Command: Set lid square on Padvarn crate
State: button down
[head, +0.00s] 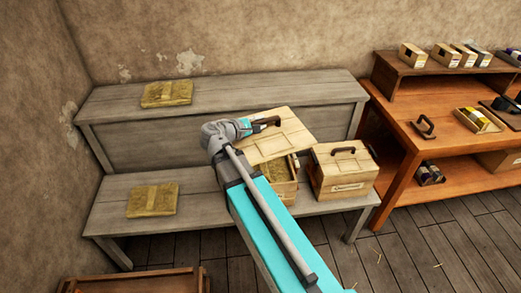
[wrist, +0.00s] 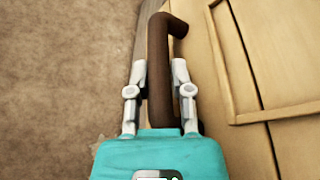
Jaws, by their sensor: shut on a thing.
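My gripper (head: 250,126) is shut on the dark brown handle (head: 266,121) of a pale wooden lid (head: 285,145). In the wrist view my gripper (wrist: 160,85) has a finger on each side of the handle (wrist: 158,50), with the lid (wrist: 285,50) at the right. In the head view the lid appears above an open wooden crate (head: 288,192), turned relative to it and covering part of its opening. Straw-coloured filling shows inside. I cannot tell whether lid and crate touch. My arm hides the crate's left side, and no name on it is readable.
A closed crate (head: 343,180) with a handled lid stands close on the right. Straw-coloured pads lie on the lower bench (head: 152,200) and the upper shelf (head: 166,94). An orange-brown workbench (head: 405,170) at the right holds boxes and a loose handle (head: 425,128).

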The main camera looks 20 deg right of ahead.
jog(key=w+d+f+m+g+b, duration=0.1)
jog(key=w+d+f+b, duration=0.1)
jog(key=w+f+b, duration=0.3)
jog(key=w+d+f+m+g+b, duration=0.1)
jog(key=w+f+b, duration=0.4)
jog(key=f+b, duration=0.8)
jog(key=w+d+f+m+g+b, duration=0.1)
jog(key=w+d+f+b, duration=0.3)
jog(key=f+b, duration=0.6)
jog(key=shift+w+d+f+g+h, duration=0.15)
jog(key=shift+w+f+g+h, duration=0.15)
jog(key=shift+w+g, duration=0.55)
jog(key=shift+w+r, duration=0.1)
jog(key=shift+f, duration=0.2)
jog(key=shift+f+b, duration=2.5)
jog(key=shift+b, duration=0.25)
jog(key=shift+f, duration=0.1)
jog(key=shift+c, duration=2.2)
grip_release()
